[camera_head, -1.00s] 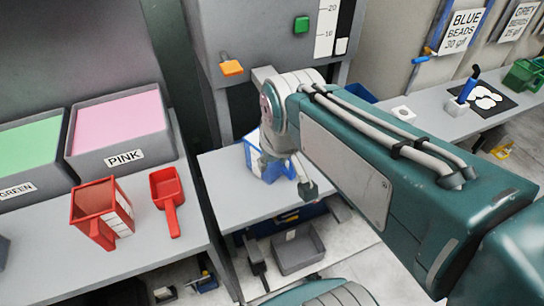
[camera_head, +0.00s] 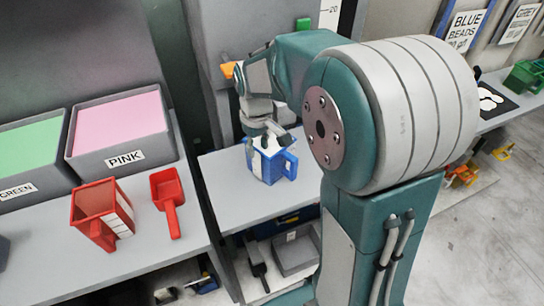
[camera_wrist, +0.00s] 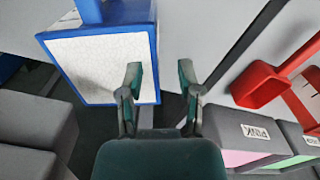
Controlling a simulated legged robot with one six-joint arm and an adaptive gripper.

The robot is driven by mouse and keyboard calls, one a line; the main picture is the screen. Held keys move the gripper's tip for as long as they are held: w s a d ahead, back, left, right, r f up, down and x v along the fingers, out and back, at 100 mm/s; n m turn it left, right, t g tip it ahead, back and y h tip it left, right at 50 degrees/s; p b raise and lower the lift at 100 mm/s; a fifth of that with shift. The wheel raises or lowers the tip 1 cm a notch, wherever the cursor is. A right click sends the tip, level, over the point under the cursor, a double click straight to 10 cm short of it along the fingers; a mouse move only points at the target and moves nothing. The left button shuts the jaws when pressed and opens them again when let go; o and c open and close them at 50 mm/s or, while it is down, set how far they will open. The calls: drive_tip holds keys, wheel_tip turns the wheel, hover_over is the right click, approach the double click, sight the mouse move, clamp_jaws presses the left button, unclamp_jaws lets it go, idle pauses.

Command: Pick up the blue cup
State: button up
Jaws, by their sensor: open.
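The blue cup (camera_head: 272,165) stands upright on the grey bench in the middle of the head view, with its handle on the right side. In the wrist view the blue cup (camera_wrist: 47,39) is large at the upper left, a blue frame around a pale speckled face, with a blue handle at the top. My gripper (camera_head: 270,137) is just above the cup in the head view and partly covers its top. In the wrist view my open gripper (camera_wrist: 160,77) has nothing between its fingers. The left finger overlaps the cup's right edge; contact cannot be told.
A red cup (camera_head: 103,212) and a red scoop (camera_head: 168,200) are on the left bench beside the pink bin (camera_head: 122,137) and green bin (camera_head: 30,157). A grey machine stands behind the cup. A grey tray (camera_head: 295,252) is below the bench.

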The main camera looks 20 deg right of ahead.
hover_over(261, 179)
drive_tip(key=f, duration=0.7)
drive_tip(key=shift+w+f, duration=0.15)
drive_tip(key=shift+w, duration=0.05)
clamp_jaws()
